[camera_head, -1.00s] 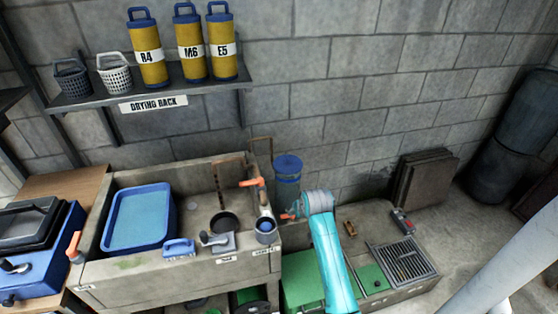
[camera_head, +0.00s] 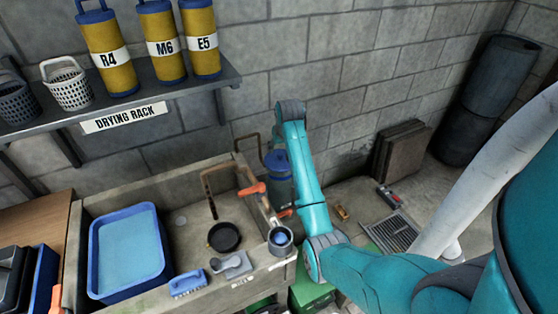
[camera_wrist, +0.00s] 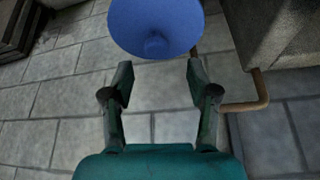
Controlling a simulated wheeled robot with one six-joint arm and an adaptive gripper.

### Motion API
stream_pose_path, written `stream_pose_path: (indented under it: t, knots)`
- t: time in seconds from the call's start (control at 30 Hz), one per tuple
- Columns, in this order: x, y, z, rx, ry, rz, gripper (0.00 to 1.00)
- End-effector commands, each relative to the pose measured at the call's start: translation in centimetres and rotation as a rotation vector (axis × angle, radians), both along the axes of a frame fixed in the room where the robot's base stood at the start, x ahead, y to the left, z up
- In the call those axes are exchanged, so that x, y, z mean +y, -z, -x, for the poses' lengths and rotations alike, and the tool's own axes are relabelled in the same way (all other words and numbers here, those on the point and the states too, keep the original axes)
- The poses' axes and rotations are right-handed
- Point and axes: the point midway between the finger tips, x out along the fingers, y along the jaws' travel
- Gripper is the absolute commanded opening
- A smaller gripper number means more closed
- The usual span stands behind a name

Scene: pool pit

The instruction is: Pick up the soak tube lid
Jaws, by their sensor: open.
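A blue soak tube (camera_head: 282,190) stands behind the sink, next to the wall, partly hidden by my arm. Its blue lid (camera_head: 275,160) appears to sit on top. In the wrist view a round blue lid (camera_wrist: 155,22) with a small knob fills the top middle, cut off by the frame edge. My gripper (camera_wrist: 157,80) is open and empty, with its two fingers apart. The lid lies beyond the fingertips, and I see no contact.
The concrete sink (camera_head: 205,190) holds a blue basin (camera_head: 128,250). A copper pipe (camera_head: 255,200) runs beside the tube; a pipe also shows in the wrist view (camera_wrist: 262,92). The block wall (camera_head: 345,110) is close behind. A drying rack (camera_head: 150,103) holds yellow canisters.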

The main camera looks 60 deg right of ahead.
Motion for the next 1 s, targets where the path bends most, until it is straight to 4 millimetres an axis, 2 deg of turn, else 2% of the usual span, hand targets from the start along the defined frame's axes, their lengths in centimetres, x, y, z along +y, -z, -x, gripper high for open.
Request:
stream_pose_path:
  t: [0.17,0.5,0.8,0.83,1.0]
  knots:
    - [-0.3,1.0,-0.2,0.001,0.000,-0.001,0.59]
    - [-1.5,4.9,-1.1,0.000,0.000,0.000,0.59]
    - [-1.7,5.4,-1.2,-0.001,0.000,0.001,0.59]
    - [-1.7,5.4,-1.2,-0.001,0.000,0.001,0.56]
    - [-1.7,5.4,-1.2,-0.001,0.000,0.001,0.14]
